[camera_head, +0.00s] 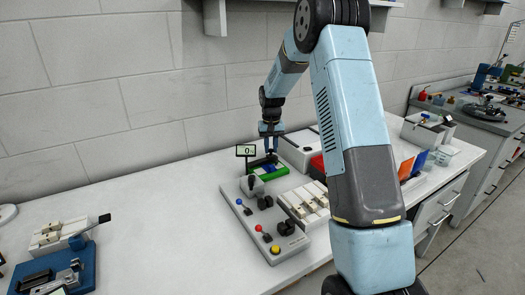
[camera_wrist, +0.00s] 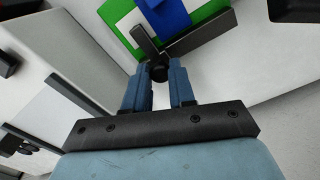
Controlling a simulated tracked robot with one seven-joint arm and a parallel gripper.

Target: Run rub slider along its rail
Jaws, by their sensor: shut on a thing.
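My gripper (camera_head: 269,149) reaches down at the back of the white bench, over a small device with a green top and a blue block (camera_head: 267,168). A grey bar lies beside the knob. The green base (camera_wrist: 118,15), with white and blue parts (camera_wrist: 165,14), lies just beyond it. The rail itself is not clearly seen; the fingers and bar hide part of it.
A small display reading 0 (camera_head: 246,150) stands left of the device. A grey control panel (camera_head: 265,226) with knobs and levers is in front. A white slotted rack (camera_head: 305,203) and white box (camera_head: 299,148) stand close right.

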